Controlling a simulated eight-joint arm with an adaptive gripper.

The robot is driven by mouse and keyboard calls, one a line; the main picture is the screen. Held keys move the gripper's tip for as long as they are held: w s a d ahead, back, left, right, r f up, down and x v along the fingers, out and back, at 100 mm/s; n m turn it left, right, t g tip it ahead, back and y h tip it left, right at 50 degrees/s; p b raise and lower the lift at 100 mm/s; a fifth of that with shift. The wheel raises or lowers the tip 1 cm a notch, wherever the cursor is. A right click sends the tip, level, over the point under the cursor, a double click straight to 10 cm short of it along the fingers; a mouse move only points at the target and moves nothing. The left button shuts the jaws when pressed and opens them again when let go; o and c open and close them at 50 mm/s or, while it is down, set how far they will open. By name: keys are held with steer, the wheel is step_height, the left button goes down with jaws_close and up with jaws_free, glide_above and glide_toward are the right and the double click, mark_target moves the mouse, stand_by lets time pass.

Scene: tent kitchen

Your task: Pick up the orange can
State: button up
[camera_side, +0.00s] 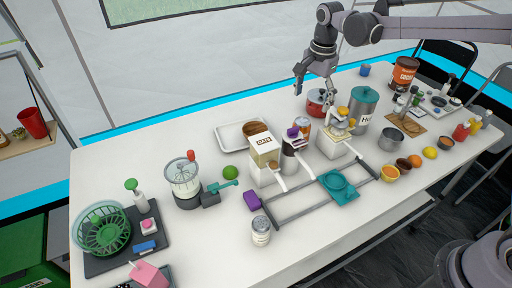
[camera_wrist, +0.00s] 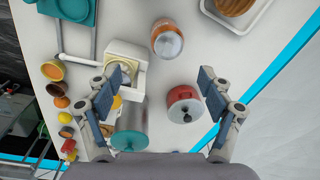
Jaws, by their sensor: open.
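The orange can (camera_side: 303,129) stands on the white table behind the white dispensers, its lower part partly hidden in the side view. In the wrist view the orange can (camera_wrist: 167,42) shows whole from above, with a pale top, beyond my fingertips and roughly between their lines. My gripper (camera_side: 314,93) is open and empty, pointing down above the table and behind the can. In the wrist view my gripper (camera_wrist: 160,76) has its two fingers wide apart, with a red pot (camera_wrist: 184,103) below, between them. The fingers appear apart from the can.
A canister with a teal lid (camera_side: 363,96) stands close to the right of the red pot. White dispensers (camera_side: 334,144) crowd the can's front. A white tray (camera_side: 229,134) with a brown round item lies to the left.

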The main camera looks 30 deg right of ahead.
mark_target(301, 130)
steer(key=f, duration=0.1)
steer(key=w+m, duration=0.1)
steer(key=w+f, duration=0.1)
steer(key=shift+a+f+m+g, duration=0.25)
steer(key=shift+f+m+g, duration=0.05)
steer(key=shift+f+g, duration=0.1)
steer(key=shift+w+f, duration=0.1)
steer(key=shift+f, duration=5.35)
steer(key=c, duration=0.9)
